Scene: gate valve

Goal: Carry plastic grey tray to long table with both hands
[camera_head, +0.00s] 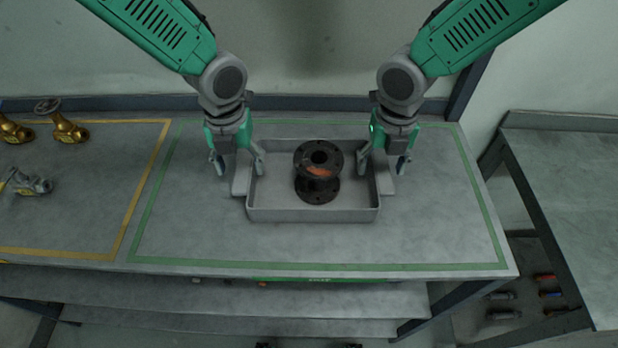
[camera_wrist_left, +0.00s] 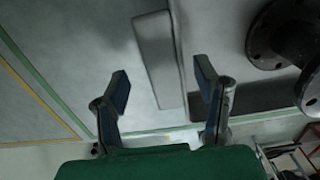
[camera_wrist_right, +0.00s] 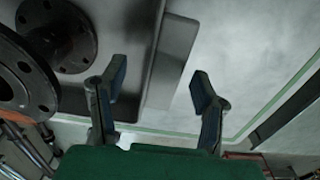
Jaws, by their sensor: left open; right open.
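The grey plastic tray (camera_head: 312,215) sits on the long table inside the green outline, with a dark flanged pipe piece (camera_head: 318,172) standing in it. My left gripper (camera_head: 238,168) is open at the tray's left side; in the left wrist view its fingers (camera_wrist_left: 162,90) are spread on both sides of the tray's side handle (camera_wrist_left: 157,60). My right gripper (camera_head: 385,168) is open at the tray's right side; in the right wrist view its fingers (camera_wrist_right: 157,88) are spread on both sides of the right handle (camera_wrist_right: 173,60). Neither gripper is closed on a handle.
Brass valves (camera_head: 66,122) and a grey metal fitting (camera_head: 28,183) lie on the left in a yellow outline (camera_head: 125,225). A second table (camera_head: 575,190) stands at the right, with a gap between. Table surface in front of the tray is clear (camera_head: 320,243).

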